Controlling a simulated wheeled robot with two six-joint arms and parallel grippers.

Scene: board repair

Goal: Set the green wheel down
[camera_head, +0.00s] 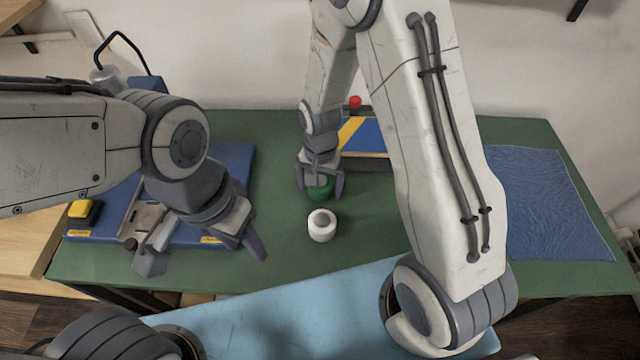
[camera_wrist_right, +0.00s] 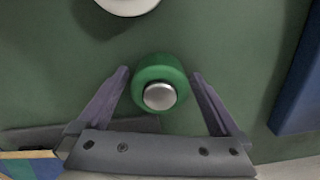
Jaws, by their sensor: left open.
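The green wheel (camera_head: 319,192) with a silver hub stands near the middle of the green table. It also shows in the right wrist view (camera_wrist_right: 160,72), and it looks to rest on the table top. My right gripper (camera_head: 320,187) is over it, with one finger on each side. In the right wrist view the fingers of the right gripper (camera_wrist_right: 160,76) are spread, with a small gap to the wheel on both sides. My left gripper (camera_head: 206,262) is open and empty above the table's left part, in front of the blue board fixture.
A white ring (camera_head: 321,225) stands close in front of the green wheel. Behind is a blue and yellow striped box (camera_head: 365,138) with a red knob (camera_head: 354,102). A blue cloth (camera_head: 550,205) lies at right. A blue fixture (camera_head: 238,165) with a yellow button (camera_head: 81,209) is at left.

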